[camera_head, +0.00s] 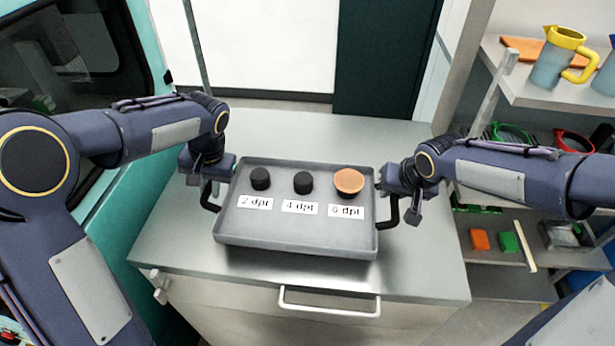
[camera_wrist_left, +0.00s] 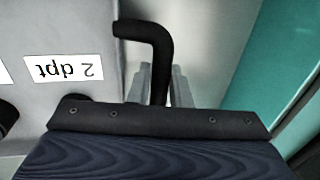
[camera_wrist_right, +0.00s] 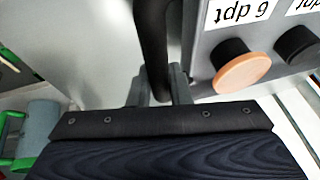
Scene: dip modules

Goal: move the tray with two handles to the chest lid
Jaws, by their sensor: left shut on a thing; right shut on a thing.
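The grey tray (camera_head: 290,238) is over the metal-topped chest lid (camera_head: 420,270) in the head view; I cannot tell whether it touches the lid. It carries two black round pieces (camera_head: 260,178) (camera_head: 303,183) and one orange-topped piece (camera_head: 348,181), behind labels reading 2, 4 and 6 dpt. My left gripper (camera_head: 207,190) is shut on the tray's black left handle (camera_wrist_left: 158,50). My right gripper (camera_head: 390,204) is shut on the black right handle (camera_wrist_right: 152,45). The fingertips are partly hidden behind the handles in the wrist views.
A shelf unit (camera_head: 550,92) at the right holds a blue-grey jug with a yellow handle (camera_head: 562,58), and orange and green blocks (camera_head: 480,240) lower down. A teal cabinet (camera_head: 150,230) stands at the left. The chest has a front drawer handle (camera_head: 330,305). Bare lid shows around the tray.

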